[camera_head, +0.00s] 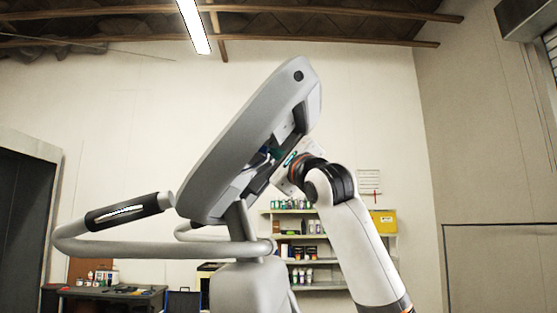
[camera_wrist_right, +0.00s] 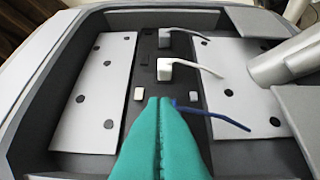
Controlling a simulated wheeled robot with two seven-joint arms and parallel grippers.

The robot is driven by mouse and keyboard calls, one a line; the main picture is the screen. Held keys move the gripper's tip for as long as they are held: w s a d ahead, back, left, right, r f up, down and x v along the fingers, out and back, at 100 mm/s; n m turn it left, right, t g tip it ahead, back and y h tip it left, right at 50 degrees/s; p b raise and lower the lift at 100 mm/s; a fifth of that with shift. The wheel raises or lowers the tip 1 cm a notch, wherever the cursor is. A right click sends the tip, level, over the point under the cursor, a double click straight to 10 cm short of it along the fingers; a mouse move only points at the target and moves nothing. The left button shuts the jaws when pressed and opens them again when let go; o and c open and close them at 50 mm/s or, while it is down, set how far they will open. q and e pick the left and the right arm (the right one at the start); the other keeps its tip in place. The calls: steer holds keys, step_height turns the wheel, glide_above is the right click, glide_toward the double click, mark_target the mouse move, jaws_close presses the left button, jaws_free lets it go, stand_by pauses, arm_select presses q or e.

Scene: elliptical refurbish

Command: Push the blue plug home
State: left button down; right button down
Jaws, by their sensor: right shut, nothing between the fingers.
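The blue plug is mostly hidden behind my right fingertips in the right wrist view. Only a bit of blue beside the tips and its blue cable (camera_wrist_right: 212,115), running off to the right, show. My right gripper (camera_wrist_right: 160,101) has teal fingers pressed together, with nothing held between them. Its tips are at the plug's place on the dark middle strip; I cannot tell whether they touch it or how deep it sits. In the head view the right gripper (camera_head: 290,158) reaches into the open underside of the tilted grey console (camera_head: 250,120). The left gripper is not in view.
The handlebar (camera_head: 130,210) crosses low left; shelves (camera_head: 308,240) stand behind.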

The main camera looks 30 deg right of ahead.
steer(key=shift+w+a+r+b, duration=0.25)
steer(key=shift+a+r+b, duration=0.15)
steer(key=shift+a, duration=0.2)
steer(key=shift+w+d+f, duration=0.15)
steer(key=shift+w+f, duration=0.1)
steer(key=shift+w, duration=0.1)
